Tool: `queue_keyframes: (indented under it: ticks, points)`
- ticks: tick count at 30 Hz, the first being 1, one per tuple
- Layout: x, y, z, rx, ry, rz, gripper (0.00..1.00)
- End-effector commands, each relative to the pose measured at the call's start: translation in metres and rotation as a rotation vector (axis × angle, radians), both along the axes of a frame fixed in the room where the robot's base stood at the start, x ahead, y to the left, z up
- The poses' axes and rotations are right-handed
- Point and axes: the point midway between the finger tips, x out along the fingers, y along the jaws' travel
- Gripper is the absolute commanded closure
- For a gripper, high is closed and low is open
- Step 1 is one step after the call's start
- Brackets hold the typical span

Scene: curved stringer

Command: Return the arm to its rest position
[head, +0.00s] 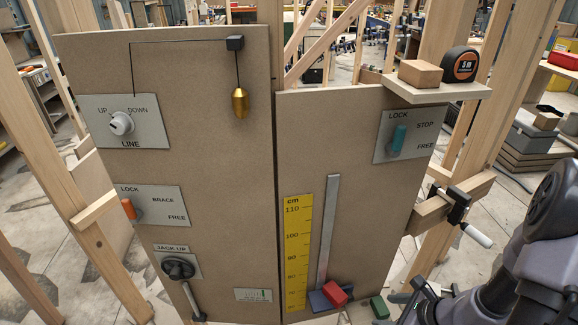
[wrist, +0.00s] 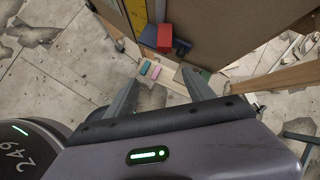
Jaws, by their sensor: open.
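My gripper (wrist: 160,80) shows in the wrist view with its two fingers spread apart and nothing between them. It points at the floor and the foot of the panel. In the head view my arm (head: 535,255) is at the lower right, with the gripper end low beside the panel's right edge, partly cut off by the frame. A red block (head: 335,293) on a blue piece (head: 318,300) sits at the foot of the metal strip; the red block (wrist: 165,38) also shows beyond my fingers in the wrist view.
A clamp (head: 460,215) juts from the timber near my arm. A shelf (head: 425,88) holds a wooden block (head: 420,74) and a tape measure (head: 460,64). The brown panel (head: 210,200) carries switches, a crank (head: 180,268) and a brass plumb bob (head: 240,102). A green block (head: 379,307) lies low.

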Motion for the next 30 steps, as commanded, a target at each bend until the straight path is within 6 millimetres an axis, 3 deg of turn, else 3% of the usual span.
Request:
queue_keyframes:
  ticks: [4,9,13,16,18,21,25,30]
  points:
    - [0.019,0.032,0.051,-0.084,-0.099,0.224,0.38]
    - [0.020,0.086,0.117,-0.217,-0.219,0.557,0.38]
    - [-0.006,0.139,0.172,-0.391,-0.324,0.903,0.38]
    - [-0.049,0.173,0.210,-0.603,-0.405,1.207,0.38]
    - [-0.078,0.182,0.227,-0.759,-0.442,1.373,0.38]
    - [-0.105,0.181,0.242,-0.941,-0.472,1.514,0.38]
    - [-0.120,0.176,0.251,-1.059,-0.484,1.580,0.38]
    - [-0.121,0.175,0.252,-1.070,-0.484,1.586,0.38]
